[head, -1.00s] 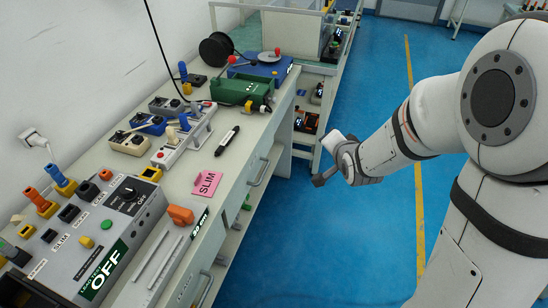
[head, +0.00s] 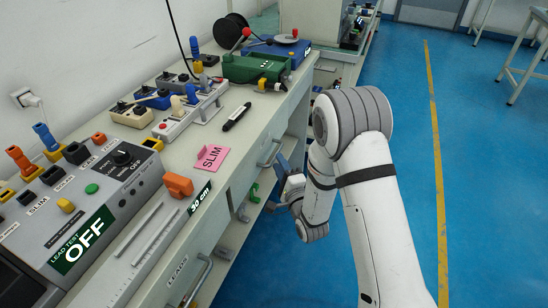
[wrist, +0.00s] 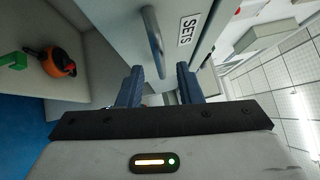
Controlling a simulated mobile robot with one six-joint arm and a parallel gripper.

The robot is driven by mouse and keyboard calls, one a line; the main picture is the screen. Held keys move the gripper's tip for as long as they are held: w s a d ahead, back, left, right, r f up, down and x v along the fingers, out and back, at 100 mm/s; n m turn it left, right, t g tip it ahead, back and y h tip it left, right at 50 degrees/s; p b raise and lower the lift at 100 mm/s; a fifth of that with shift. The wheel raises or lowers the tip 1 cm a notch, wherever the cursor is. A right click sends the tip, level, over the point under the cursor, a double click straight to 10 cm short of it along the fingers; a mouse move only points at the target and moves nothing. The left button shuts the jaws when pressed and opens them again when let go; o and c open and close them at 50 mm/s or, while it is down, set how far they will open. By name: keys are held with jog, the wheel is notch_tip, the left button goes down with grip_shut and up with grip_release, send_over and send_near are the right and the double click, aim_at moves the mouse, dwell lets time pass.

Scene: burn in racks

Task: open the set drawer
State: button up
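In the wrist view, the drawer front labelled SETS (wrist: 188,28) appears turned sideways, with its grey bar handle (wrist: 153,42) beyond my fingertips. My gripper (wrist: 160,85) has two blue fingers spread apart, with nothing held between them. The handle lies ahead of the fingers, apart from them. In the head view, my gripper (head: 284,168) is beside the bench's front, just right of and below the far drawer handle (head: 271,152). That drawer's label cannot be read in the head view. The drawer looks shut.
A nearer drawer marked LEADS (head: 178,270) has its own handle (head: 198,282). Blue floor (head: 400,150) is clear to the right.

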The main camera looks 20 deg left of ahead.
jog(key=shift+x, duration=2.1)
jog(key=shift+c, duration=0.5)
grip_shut()
